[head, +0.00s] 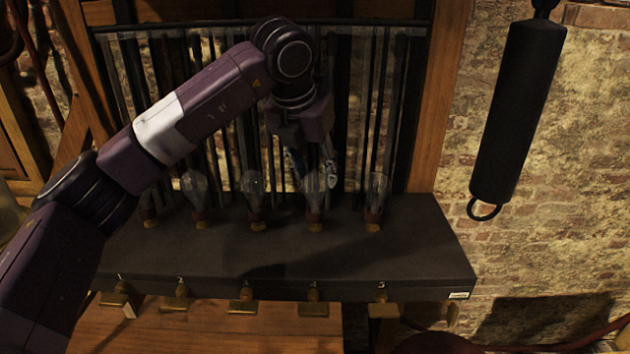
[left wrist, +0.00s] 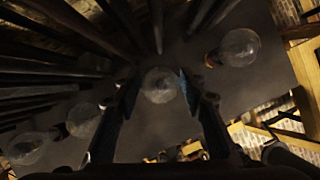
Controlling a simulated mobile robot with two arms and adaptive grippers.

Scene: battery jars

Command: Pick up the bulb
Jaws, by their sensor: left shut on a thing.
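Several clear glass bulbs stand in a row on a dark shelf (head: 270,262), each above a red and brass-coloured base. My left gripper (head: 312,165) reaches down from above and is shut on the second bulb from the right (head: 314,186). In the left wrist view this bulb (left wrist: 160,85) sits between the two fingertips. It still stands over its base in line with the others. The rightmost bulb (head: 377,188) is beside it, apart from the fingers. Another bulb (head: 253,186) stands to the left. My right gripper is not in view.
Dark vertical rods (head: 380,110) rise behind the row. Numbered brass fittings (head: 313,304) line the shelf's front edge above a wooden surface (head: 210,330). A black cylinder with a ring (head: 517,110) hangs at the right before a brick wall. The shelf's front is clear.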

